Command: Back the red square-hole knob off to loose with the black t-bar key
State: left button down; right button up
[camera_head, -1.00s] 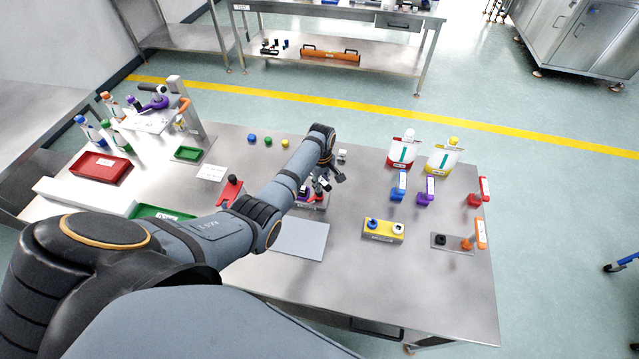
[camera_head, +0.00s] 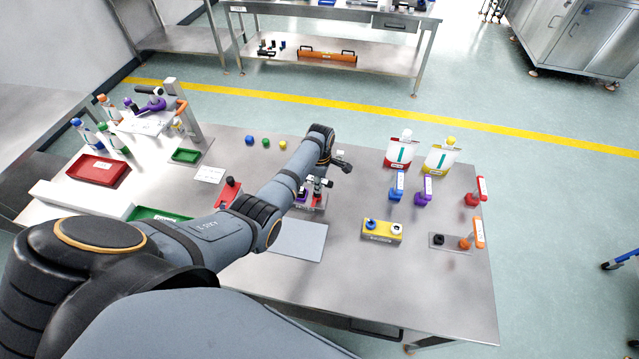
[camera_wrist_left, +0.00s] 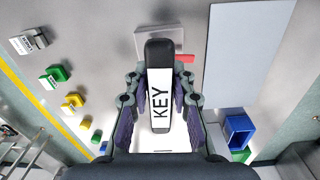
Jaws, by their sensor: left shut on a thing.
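My left gripper (camera_wrist_left: 158,115) is shut on the black t-bar key (camera_wrist_left: 157,50), whose white label reads KEY. In the head view the left gripper (camera_head: 322,180) is small and partly hidden by my forearm, above a grey block at mid-table. In the left wrist view the grey block (camera_wrist_left: 146,37) lies behind the key, with a red piece (camera_wrist_left: 187,58) showing at the key's side. This may be the red square-hole knob; its hole is hidden. I cannot tell whether the key's tip is in it. My right gripper is out of view.
A flat grey plate (camera_head: 298,241) lies in front of the block. A yellow block (camera_head: 382,231) with blue and white knobs stands to the right. Red (camera_head: 474,198), purple (camera_head: 423,197) and blue (camera_head: 397,192) labelled pieces stand further right. A red tray (camera_head: 97,170) is at left.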

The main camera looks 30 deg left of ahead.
pick_arm(q)
jog(key=shift+s+d+f, duration=0.1)
jog(key=shift+s+f, duration=0.05)
jog(key=shift+s, duration=0.1)
jog(key=shift+w+r+p, duration=0.25)
jog(key=shift+r+p, duration=0.4)
jog(key=shift+r, duration=0.05)
jog(key=shift+s+r+p, duration=0.1)
jog(key=shift+r+p, duration=0.45)
jog(key=shift+r, duration=0.4)
jog(key=shift+w+r, duration=0.2)
jog(key=shift+r, duration=0.9)
jog(key=shift+s+r, duration=0.1)
jog(key=shift+r, duration=0.35)
